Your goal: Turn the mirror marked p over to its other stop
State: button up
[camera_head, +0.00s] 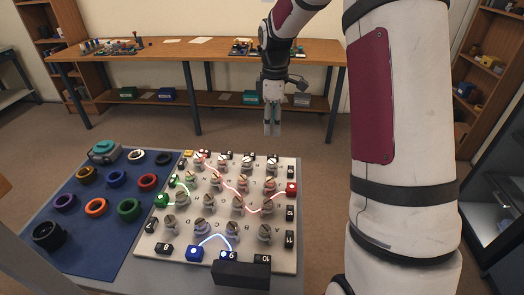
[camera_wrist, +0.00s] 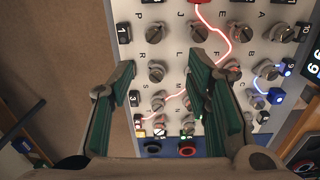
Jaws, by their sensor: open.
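The board (camera_head: 210,243) carries several grey knob-like mirrors beside printed letters. In the wrist view, the letter P stands at the upper left of the board (camera_wrist: 169,38), with a grey mirror (camera_wrist: 153,31) just below it, which I take as mirror p. It appears to be the mirror at the far right corner in the head view (camera_head: 271,166). Its slot direction is too small to tell. My gripper (camera_head: 272,131) points down beyond the far edge of the board, apart from it. In the wrist view its green-padded fingers (camera_wrist: 163,85) are spread, with nothing between them.
A red light path crosses the board from the red block (camera_head: 291,189); a blue path arcs near the blue block (camera_head: 194,253). Neighbouring mirrors stand close together. A blue mat (camera_head: 78,222) with several rings lies left. A wooden bench (camera_head: 225,52) stands behind.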

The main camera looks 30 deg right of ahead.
aim_at(273, 161)
jog(key=f, duration=1)
jog(key=w+d+f, duration=0.1)
jog(key=f, duration=0.4)
jog(key=shift+f, duration=0.3)
grip_shut()
